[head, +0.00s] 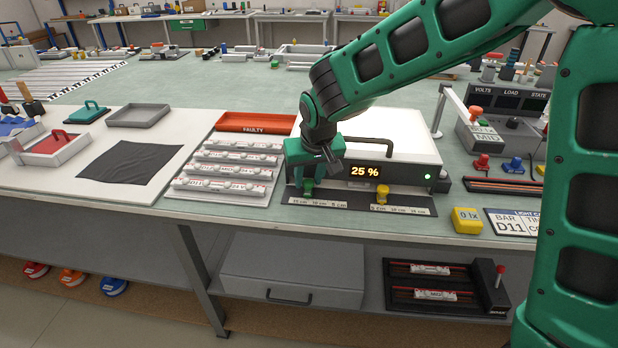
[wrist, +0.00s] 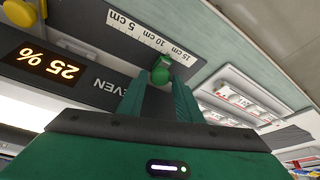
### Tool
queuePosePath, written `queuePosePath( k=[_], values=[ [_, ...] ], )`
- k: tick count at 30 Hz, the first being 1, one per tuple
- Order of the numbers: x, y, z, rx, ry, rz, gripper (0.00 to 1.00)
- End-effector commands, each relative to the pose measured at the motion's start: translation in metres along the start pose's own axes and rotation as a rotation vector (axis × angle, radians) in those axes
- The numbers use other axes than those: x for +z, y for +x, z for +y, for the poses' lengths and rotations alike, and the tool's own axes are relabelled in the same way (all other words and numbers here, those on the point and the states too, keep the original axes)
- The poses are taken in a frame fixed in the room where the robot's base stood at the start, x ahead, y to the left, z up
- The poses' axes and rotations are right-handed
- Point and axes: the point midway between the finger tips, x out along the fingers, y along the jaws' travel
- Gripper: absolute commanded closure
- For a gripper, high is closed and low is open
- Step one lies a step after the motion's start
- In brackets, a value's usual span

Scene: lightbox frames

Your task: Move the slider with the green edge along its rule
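The green-edged slider, showing as a green knob (head: 307,187), stands at the left rule (head: 318,203) on the front ledge of the white-topped box. In the wrist view the green knob (wrist: 160,74) is near the 15 cm mark of the rule (wrist: 150,38). My gripper (head: 307,180) points down over the knob. In the wrist view the tips of my gripper (wrist: 161,84) stand on either side of the knob, with little or no gap. I cannot tell whether they press on it. The display (head: 365,171) reads 25 %.
A yellow slider knob (head: 383,195) stands at the right-hand rule (head: 400,209) on the same ledge. A yellow block (head: 467,220) marked 0 lx lies further right. A rack of labelled tubes (head: 225,172) is close on the left, with a red FAULTY tray (head: 255,122) behind it.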

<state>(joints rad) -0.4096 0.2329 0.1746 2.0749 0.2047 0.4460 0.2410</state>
Motion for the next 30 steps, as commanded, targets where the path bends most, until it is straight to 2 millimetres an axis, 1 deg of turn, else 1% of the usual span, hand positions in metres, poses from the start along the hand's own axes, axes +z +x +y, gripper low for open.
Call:
queuePosePath(
  k=[5, 8, 18, 21, 25, 30],
  values=[
    [0.000, -0.004, 0.000, 0.000, -0.001, 0.000, 0.68],
    [-0.001, -0.014, -0.001, -0.001, -0.001, 0.002, 0.68],
    [-0.001, -0.075, 0.000, -0.001, 0.000, 0.003, 0.68],
    [-0.002, -0.090, 0.000, -0.001, 0.001, 0.003, 0.68],
    [-0.001, -0.102, 0.000, -0.001, 0.001, 0.001, 0.68],
    [-0.001, -0.107, 0.001, 0.000, 0.000, -0.001, 0.68]
  ],
)
